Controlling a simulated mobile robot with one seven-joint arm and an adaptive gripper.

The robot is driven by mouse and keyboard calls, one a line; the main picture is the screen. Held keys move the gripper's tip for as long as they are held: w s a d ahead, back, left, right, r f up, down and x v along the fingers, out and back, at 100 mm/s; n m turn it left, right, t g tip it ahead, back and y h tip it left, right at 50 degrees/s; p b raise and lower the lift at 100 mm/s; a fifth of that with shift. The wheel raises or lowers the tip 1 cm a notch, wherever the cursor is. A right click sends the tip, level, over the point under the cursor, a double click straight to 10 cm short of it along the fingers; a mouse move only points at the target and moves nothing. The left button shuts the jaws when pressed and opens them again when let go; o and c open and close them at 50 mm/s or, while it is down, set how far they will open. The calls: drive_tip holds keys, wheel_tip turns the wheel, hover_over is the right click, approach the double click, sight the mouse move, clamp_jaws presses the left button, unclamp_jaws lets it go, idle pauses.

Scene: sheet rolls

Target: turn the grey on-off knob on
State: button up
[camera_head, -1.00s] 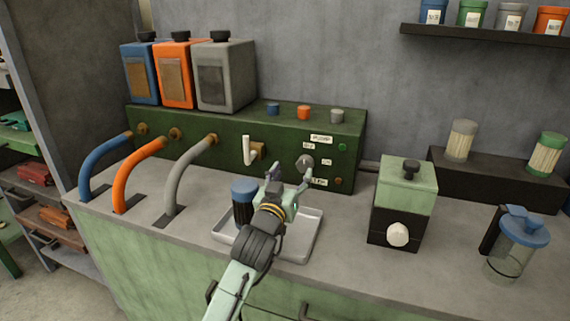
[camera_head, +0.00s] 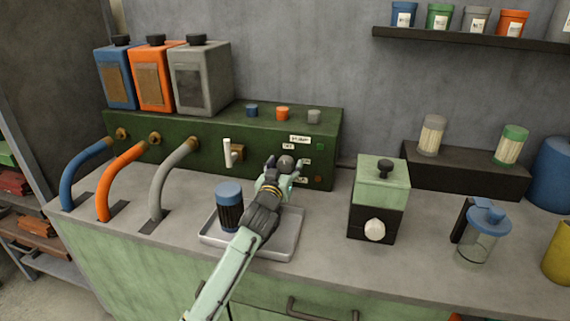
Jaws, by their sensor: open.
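The grey on-off knob (camera_head: 285,163) is on the front of the dark green machine (camera_head: 205,152), at its right part, among small white labels. My gripper (camera_head: 285,167) is open in front of the knob, with one finger to each side of it in the picture. The fingers partly cover the knob, and I cannot tell whether they touch it. The knob's pointing direction is too small to read.
A metal tray (camera_head: 283,240) holding a blue-lidded dark container (camera_head: 230,208) lies under my arm. A white lever (camera_head: 228,152) is left of my gripper. A green and black box with a white knob (camera_head: 375,230) stands to the right. Blue, orange and grey hoses are at left.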

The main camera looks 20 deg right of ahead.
drive_tip(key=shift+c, duration=0.2)
drive_tip(key=c, duration=1.1)
drive_tip(key=shift+c, duration=0.2)
drive_tip(key=shift+f+m+b, duration=0.1)
drive_tip(key=shift+m+b, duration=0.3)
drive_tip(key=m+b, duration=0.2)
drive_tip(key=m, duration=0.1)
drive_tip(key=shift+f, duration=0.1)
drive_tip(key=m+b, duration=0.3)
drive_tip(key=m, duration=0.1)
drive_tip(key=shift+m, duration=0.3)
drive_tip(key=m+b, duration=0.2)
drive_tip(key=m, duration=0.3)
drive_tip(key=shift+w+a+b, duration=0.1)
drive_tip(key=shift+b, duration=0.3)
drive_tip(key=m+b, duration=0.1)
drive_tip(key=m, duration=0.3)
drive_tip(key=shift+r, duration=0.2)
drive_tip(key=shift+m, duration=0.5)
